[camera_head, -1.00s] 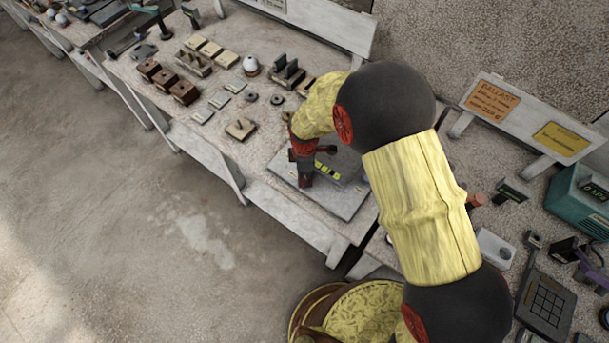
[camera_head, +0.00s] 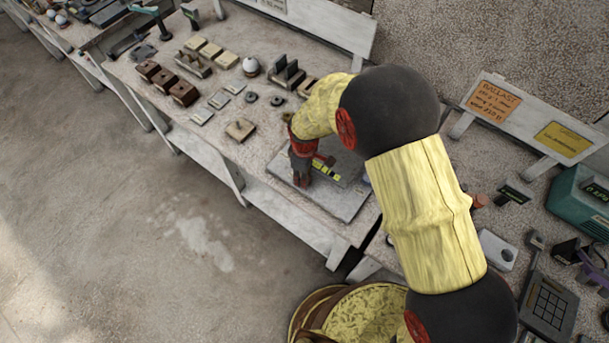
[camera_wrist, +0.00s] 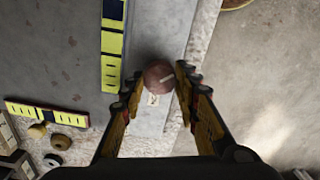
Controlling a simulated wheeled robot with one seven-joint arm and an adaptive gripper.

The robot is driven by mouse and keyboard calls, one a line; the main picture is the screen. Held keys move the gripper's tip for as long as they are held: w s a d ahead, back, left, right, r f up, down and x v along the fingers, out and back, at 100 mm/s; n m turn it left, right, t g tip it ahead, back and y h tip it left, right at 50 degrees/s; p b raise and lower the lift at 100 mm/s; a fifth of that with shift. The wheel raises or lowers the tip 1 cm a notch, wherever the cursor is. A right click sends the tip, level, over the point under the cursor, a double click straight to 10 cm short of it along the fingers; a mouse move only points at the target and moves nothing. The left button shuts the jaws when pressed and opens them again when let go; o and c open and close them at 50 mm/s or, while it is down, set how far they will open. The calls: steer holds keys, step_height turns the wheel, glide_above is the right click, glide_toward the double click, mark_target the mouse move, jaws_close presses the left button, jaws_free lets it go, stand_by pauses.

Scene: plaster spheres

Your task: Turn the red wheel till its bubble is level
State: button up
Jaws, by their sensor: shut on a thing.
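The bubbles are too small to read. In the head view my gripper (camera_head: 301,172) points down at the grey plate (camera_head: 342,205) and hides the wheel.
The plate lies near the bench's front edge, with open floor (camera_head: 120,240) beyond. A teal box (camera_head: 580,200) stands at the right.

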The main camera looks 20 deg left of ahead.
steer(key=o, duration=1.2)
steer(key=shift+c, duration=0.2)
steer(key=shift+r, duration=4)
steer(key=shift+c, duration=0.4)
